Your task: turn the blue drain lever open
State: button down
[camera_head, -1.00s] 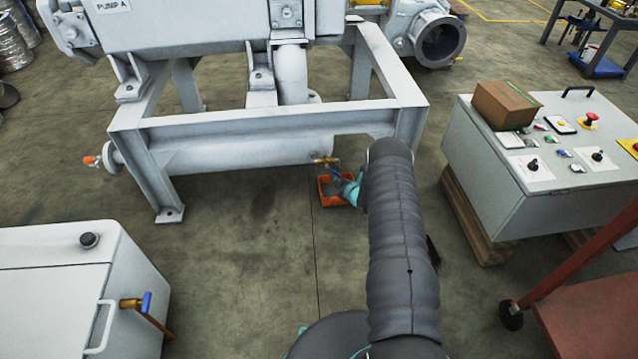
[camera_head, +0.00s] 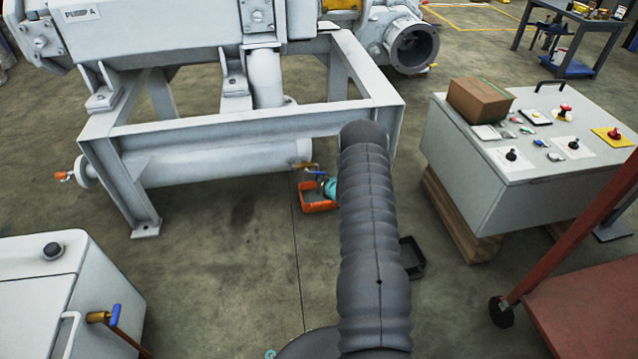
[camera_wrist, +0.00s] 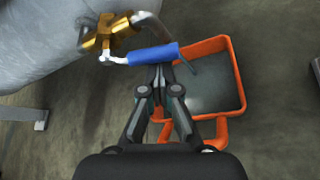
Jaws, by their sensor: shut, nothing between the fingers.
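The drain valve is brass (camera_wrist: 107,36) and sits at the end of the grey tank in the wrist view; it is small in the head view (camera_head: 305,166). Its blue drain lever (camera_wrist: 152,54) points right from the valve, slightly upward in the wrist view. The lever is a tiny blue spot in the head view (camera_head: 320,174). My gripper (camera_wrist: 162,82) is shut and empty, its fingertips right by the lower edge of the blue sleeve. I cannot tell whether they touch it. In the head view my arm hides most of the gripper.
An orange tray (camera_wrist: 238,75) lies on the floor below the valve. The frame leg (camera_head: 378,125) stands right of the valve. A control box (camera_head: 530,150) stands farther right, a red cart (camera_head: 590,300) front right. A cabinet (camera_head: 30,300) with another blue-handled valve stands front left.

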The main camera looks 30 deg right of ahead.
jog(key=shift+w, duration=0.1)
dwell(0.4)
notch_tip(320, 180, down, 5)
jog(key=a+b, duration=0.1)
jog(key=b, duration=0.4)
jog(key=a+r+p+v, duration=0.1)
jog(key=p+v, duration=0.1)
jog(key=v, duration=0.9)
jog(key=shift+w+a, duration=0.15)
jog(key=shift+w, duration=0.15)
jog(key=shift+r, duration=0.1)
